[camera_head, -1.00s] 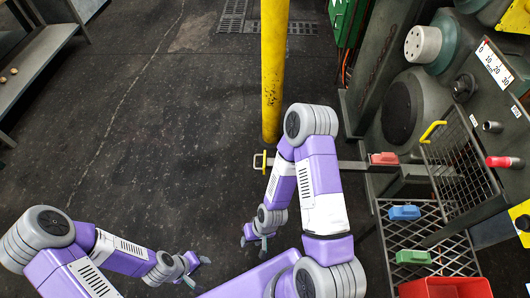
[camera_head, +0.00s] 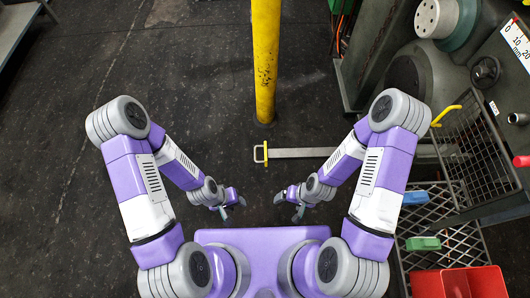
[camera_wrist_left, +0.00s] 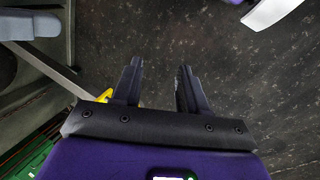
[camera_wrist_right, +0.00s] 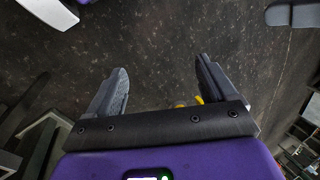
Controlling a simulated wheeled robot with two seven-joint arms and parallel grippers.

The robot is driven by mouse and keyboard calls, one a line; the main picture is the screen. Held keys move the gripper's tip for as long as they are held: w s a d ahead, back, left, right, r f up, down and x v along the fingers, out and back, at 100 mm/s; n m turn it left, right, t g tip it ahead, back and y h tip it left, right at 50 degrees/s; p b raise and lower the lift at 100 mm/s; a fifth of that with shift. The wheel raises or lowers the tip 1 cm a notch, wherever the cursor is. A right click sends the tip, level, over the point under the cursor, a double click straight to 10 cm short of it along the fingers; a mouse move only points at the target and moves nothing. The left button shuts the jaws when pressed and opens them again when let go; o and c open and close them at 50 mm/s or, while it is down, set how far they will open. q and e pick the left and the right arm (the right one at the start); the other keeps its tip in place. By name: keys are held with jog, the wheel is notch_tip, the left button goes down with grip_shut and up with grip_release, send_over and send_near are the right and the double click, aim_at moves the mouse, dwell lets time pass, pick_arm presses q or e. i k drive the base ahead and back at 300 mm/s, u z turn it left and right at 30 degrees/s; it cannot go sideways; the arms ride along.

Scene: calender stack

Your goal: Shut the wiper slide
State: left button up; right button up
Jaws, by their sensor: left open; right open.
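The wiper slide is a flat grey bar (camera_head: 305,153) that sticks out to the left from the machine, with a yellow loop handle (camera_head: 260,153) at its free end. Its right part is hidden behind my right arm. My left gripper (camera_head: 232,207) is open and empty, below and left of the handle in the head view. My right gripper (camera_head: 288,206) is open and empty, below and right of the handle. Neither touches it. The left wrist view shows a grey bar (camera_wrist_left: 45,65) and a bit of yellow behind the fingers (camera_wrist_left: 155,85). The right wrist view shows the empty fingers (camera_wrist_right: 160,90).
A yellow post (camera_head: 265,65) stands just beyond the handle. A wire-mesh door (camera_head: 475,150) with a yellow handle is at the right. Below it, a mesh shelf holds a blue block (camera_head: 414,197), a green block (camera_head: 423,243) and a red bin (camera_head: 460,283). Floor on the left is clear.

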aim_at(319, 153)
jog(key=u, duration=0.05)
jog(key=k, duration=0.5)
jog(key=z, duration=1.05)
jog(key=i, duration=0.8)
jog(key=z, duration=0.75)
